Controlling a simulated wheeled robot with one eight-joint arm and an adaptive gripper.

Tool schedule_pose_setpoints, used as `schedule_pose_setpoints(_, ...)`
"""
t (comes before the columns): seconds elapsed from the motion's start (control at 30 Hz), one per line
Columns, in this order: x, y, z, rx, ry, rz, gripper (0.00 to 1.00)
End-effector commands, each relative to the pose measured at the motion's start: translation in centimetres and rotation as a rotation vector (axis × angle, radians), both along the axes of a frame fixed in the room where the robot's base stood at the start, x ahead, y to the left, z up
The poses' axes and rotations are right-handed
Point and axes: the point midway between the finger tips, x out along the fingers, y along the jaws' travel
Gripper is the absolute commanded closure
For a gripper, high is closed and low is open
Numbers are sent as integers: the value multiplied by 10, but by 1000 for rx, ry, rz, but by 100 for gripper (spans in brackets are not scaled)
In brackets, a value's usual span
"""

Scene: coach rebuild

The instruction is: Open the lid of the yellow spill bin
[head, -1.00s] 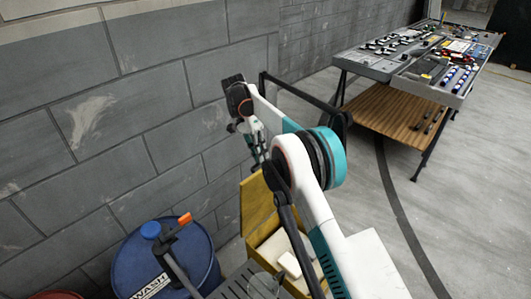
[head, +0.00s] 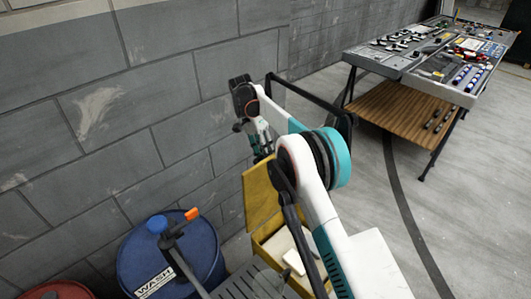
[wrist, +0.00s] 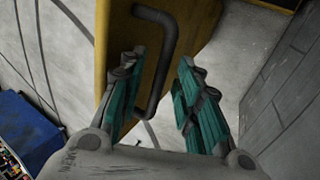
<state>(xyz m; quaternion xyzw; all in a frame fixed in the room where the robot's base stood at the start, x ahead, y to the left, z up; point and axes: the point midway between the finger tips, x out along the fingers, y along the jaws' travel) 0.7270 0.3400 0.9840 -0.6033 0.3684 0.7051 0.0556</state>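The yellow spill bin (head: 262,236) stands by the wall in the head view, with its lid (head: 259,195) raised steeply, tilted up on the left side. Pale items (head: 293,262) show inside. My gripper (head: 263,150) is just above the lid's upper edge. In the wrist view the yellow lid (wrist: 117,22) has a dark bar handle (wrist: 163,60). The fingers of my gripper (wrist: 160,85) are apart, with part of the handle showing between them; I cannot tell whether they touch it. My arm hides part of the bin.
A blue drum (head: 205,255) marked WASH stands left of the bin, and a red drum (head: 60,290) is at the lower left. The grey block wall (head: 140,100) is close behind. A table (head: 375,58) with parts stands at the right; the floor before it is clear.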

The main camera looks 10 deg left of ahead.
Motion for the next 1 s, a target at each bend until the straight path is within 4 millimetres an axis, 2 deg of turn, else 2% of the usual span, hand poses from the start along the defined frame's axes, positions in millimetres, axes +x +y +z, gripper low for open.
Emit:
schedule_pose_setpoints(0.37,1,-3,11,-3,1,-3,70)
schedule_pose_setpoints(0.8,0,-1,84,-2,0,-2,70)
schedule_pose_setpoints(1.0,0,-1,101,-2,1,-1,70)
